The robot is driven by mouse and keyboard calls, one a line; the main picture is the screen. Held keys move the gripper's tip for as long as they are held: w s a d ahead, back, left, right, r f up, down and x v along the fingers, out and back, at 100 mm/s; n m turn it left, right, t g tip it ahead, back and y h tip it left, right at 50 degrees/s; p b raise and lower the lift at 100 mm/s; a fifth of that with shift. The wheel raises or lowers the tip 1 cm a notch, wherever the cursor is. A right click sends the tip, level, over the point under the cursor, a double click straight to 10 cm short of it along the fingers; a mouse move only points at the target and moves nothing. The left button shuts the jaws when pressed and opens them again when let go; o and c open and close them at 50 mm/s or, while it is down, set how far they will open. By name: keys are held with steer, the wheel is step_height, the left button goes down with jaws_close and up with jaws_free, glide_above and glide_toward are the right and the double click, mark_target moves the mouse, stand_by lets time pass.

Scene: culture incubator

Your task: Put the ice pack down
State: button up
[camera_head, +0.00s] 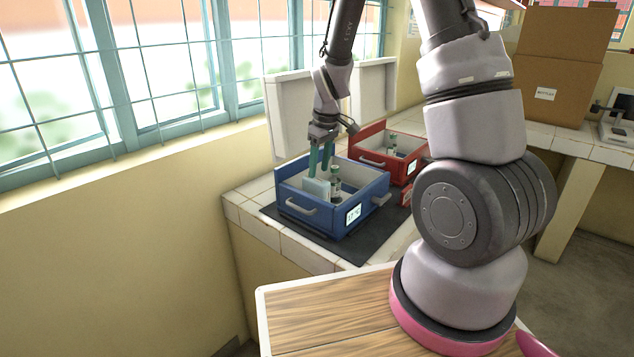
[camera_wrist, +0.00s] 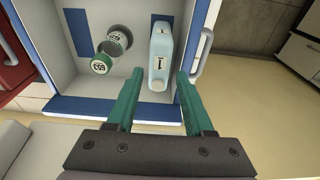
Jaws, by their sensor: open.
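The ice pack (camera_wrist: 160,58) is a pale blue slab marked "1". It stands inside the blue cooler box (camera_head: 345,240), near one side wall; it also shows in the head view (camera_head: 316,190). My gripper (camera_wrist: 157,100) is over the box with its green fingers spread, one on each side of the near end of the ice pack. A gap shows between the fingers and the pack. In the head view my gripper (camera_head: 320,160) reaches down into the box from above.
A red cooler box (camera_head: 372,158) with vials stands close behind on the tiled counter (camera_head: 262,228). A dark mat (camera_head: 300,222) lies under the boxes. A cardboard box (camera_head: 555,70) stands farther right.

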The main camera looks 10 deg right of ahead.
steer(key=shift+s+d+r, duration=0.15)
steer(key=shift+r, duration=1.2)
steer(key=s+d+r+m+t+y, duration=0.1)
steer(key=s+r+m+t, duration=0.2)
steer(key=r, duration=0.6)
steer(key=s+d+r+m, duration=0.25)
steer(key=s+r, duration=0.25)
steer(key=r, duration=0.4)
steer(key=s+d+r+m+t, duration=0.1)
steer(key=s+r+m, duration=0.5)
steer(key=s, duration=0.7)
step_height(320, 180, up, 3)
steer(key=shift+f+t, duration=0.2)
steer(key=shift+t, duration=0.7)
